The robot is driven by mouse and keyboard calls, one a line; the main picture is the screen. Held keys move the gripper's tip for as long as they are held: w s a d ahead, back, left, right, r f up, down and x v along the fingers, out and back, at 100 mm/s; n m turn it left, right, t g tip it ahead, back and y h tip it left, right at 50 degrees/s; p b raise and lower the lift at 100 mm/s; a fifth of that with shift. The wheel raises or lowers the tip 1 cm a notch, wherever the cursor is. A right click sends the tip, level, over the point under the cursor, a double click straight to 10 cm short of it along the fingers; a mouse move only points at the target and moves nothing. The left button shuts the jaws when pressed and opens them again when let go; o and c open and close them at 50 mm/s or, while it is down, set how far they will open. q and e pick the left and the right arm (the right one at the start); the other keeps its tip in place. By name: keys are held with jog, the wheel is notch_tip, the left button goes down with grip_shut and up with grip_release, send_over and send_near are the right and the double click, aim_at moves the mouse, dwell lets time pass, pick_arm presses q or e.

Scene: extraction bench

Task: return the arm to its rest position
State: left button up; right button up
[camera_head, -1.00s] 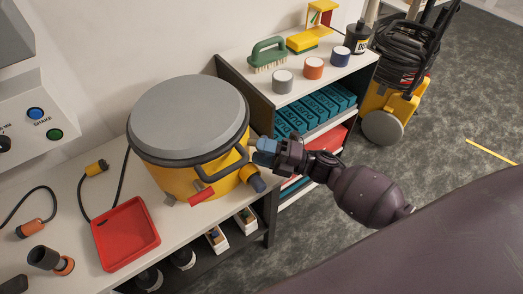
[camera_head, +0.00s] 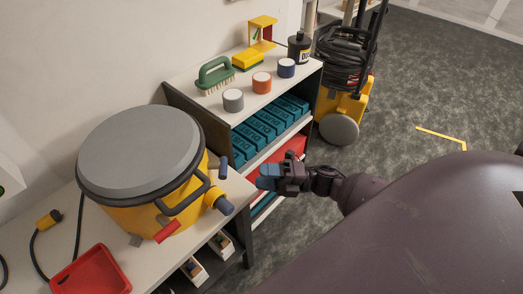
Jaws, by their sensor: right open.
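My right gripper (camera_head: 268,177) shows at the centre, with blue fingertips, at the end of my dark arm. It is open and looks empty. It hangs to the right of the yellow canister (camera_head: 150,214), apart from it, in front of the shelf unit's lower shelves. The canister has a grey lid (camera_head: 140,150), a dark side handle, a red lever (camera_head: 167,232) and a yellow port with a blue-grey end (camera_head: 222,203). My left gripper is not in view.
The shelf unit (camera_head: 185,101) carries a green brush (camera_head: 215,75), three small pots, a yellow block and a dark bottle (camera_head: 299,48). Teal boxes (camera_head: 262,128) fill a shelf below. A red tray (camera_head: 92,273) lies on the bench. A yellow machine (camera_head: 343,104) stands behind; grey floor is free at right.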

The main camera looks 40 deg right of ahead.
dwell(0.4)
jog(key=w+d+m+t+h, duration=0.2)
jog(key=w+m+t+h, duration=0.35)
jog(key=m, duration=0.35)
jog(key=s+a+f+m+g+h+p, duration=0.1)
jog(key=s+f+m+h, duration=0.3)
jog(key=s+m, duration=0.5)
jog(key=s+a+f+m+g+h+p, duration=0.1)
jog(key=s+f+m+g+h, duration=0.3)
jog(key=s+m+h, duration=0.3)
jog(key=s+m, duration=0.3)
jog(key=s, duration=0.1)
jog(key=shift+s+m, duration=0.2)
jog(key=shift+m, duration=0.1)
jog(key=shift+a+g+h, duration=0.15)
jog(key=shift+g+h, duration=0.1)
